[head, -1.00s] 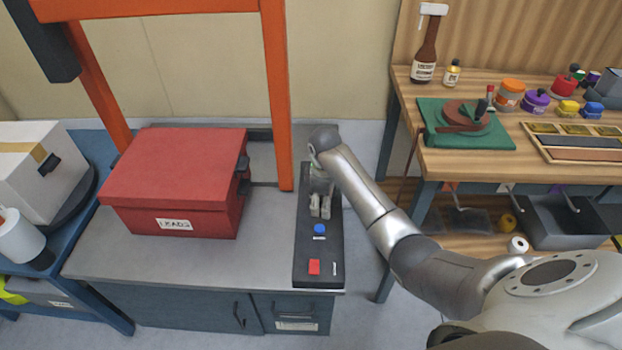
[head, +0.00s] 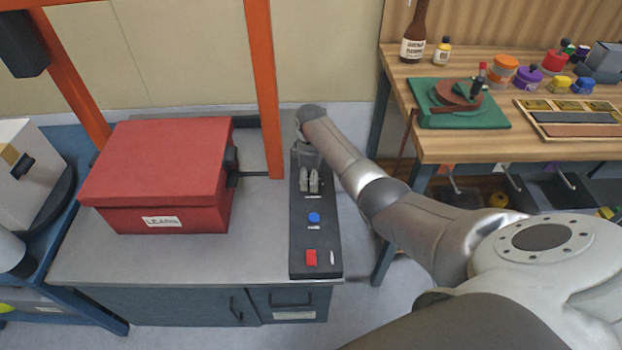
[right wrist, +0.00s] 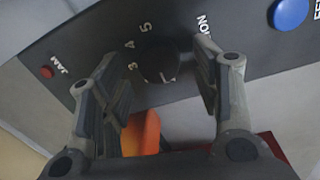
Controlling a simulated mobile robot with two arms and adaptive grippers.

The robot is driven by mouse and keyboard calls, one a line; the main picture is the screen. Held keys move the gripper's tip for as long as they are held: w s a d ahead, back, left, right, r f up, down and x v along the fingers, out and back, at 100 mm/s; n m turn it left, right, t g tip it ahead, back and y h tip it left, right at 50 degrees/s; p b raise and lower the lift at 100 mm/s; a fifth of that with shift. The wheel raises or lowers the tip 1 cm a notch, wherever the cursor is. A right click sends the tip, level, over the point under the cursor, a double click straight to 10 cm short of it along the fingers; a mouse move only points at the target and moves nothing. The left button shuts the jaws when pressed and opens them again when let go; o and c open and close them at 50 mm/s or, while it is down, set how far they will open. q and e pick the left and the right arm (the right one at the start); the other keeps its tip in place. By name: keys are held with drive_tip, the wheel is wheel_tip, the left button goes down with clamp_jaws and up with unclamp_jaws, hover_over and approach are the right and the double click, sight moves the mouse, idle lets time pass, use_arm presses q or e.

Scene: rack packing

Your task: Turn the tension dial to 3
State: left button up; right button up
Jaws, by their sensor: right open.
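The black tension dial (right wrist: 160,64) is on the dark control panel (right wrist: 265,62) in the right wrist view. The numbers 3, 4 and 5 show along its left and upper side, and a pale mark shows near its lower edge. My right gripper (right wrist: 155,75) is open, with one finger on each side of the dial; I cannot tell whether either finger touches it. In the head view my right gripper (head: 310,182) is over the upper part of the panel and hides the dial. My left gripper is not in view.
A blue button (head: 314,218) and a red switch (head: 310,258) are lower on the panel. A red lidded box (head: 160,170) stands left of the panel, under an orange frame (head: 264,90). The workbench (head: 455,146) at right holds bottles and jars.

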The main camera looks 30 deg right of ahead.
drive_tip(key=shift+f, duration=0.6)
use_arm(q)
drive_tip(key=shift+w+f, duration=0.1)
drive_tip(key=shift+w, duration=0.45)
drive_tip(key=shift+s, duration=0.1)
use_arm(e)
drive_tip(key=shift+c, duration=0.7)
drive_tip(key=c, duration=0.9)
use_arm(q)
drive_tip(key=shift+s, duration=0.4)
